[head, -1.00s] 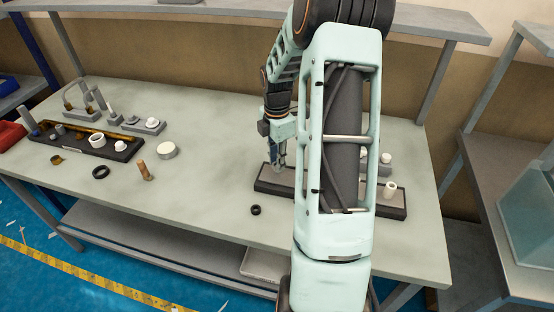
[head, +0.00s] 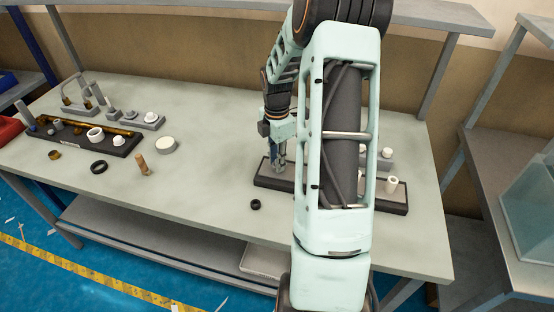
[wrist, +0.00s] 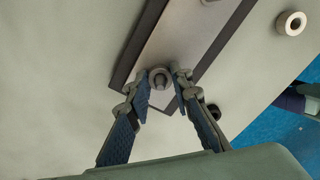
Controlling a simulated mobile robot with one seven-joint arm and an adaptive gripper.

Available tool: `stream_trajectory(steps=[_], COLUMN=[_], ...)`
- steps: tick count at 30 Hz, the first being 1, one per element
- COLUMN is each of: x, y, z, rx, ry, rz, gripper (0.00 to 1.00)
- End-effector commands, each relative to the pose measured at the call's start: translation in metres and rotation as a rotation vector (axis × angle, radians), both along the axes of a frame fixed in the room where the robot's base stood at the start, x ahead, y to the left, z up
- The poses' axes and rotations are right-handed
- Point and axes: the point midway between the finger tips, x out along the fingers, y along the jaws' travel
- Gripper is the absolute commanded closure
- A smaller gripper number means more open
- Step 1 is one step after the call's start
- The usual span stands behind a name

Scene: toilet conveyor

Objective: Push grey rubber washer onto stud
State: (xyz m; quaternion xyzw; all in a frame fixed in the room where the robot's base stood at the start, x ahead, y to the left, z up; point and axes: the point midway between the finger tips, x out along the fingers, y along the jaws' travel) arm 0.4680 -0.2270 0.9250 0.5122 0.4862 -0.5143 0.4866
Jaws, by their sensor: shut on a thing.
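My gripper (wrist: 163,82) is shut on a small grey ring, the rubber washer (wrist: 152,77). The washer appears around the top of a round metal stud (wrist: 161,79) in the wrist view; how far down the stud it sits cannot be told. The stud stands on a light grey plate in a dark-edged tray (wrist: 148,35). In the head view my gripper (head: 279,168) points down at the left end of that tray (head: 268,183). The washer and stud cannot be made out there, and my arm hides the tray's middle.
A black ring (head: 256,204) lies in front of the tray. A pale cylinder (head: 391,185) stands at its right end. To the left are a second parts tray (head: 120,150), a white disc (head: 166,145), a brown peg (head: 143,165) and a larger black ring (head: 99,167). The bench centre is clear.

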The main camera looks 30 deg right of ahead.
Motion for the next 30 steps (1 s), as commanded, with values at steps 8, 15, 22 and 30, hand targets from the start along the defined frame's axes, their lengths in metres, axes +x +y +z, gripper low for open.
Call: stream_trajectory(steps=[8, 15, 22, 30], x=[0.0, 0.0, 0.0, 0.0], y=[0.0, 0.0, 0.0, 0.0], z=[0.006, 0.016, 0.025, 0.036], rx=[0.0, 0.0, 0.0, 0.0], ry=[0.0, -0.001, -0.001, 0.0], rz=[0.0, 0.0, 0.0, 0.0], gripper=[0.89, 0.89, 0.89, 0.89])
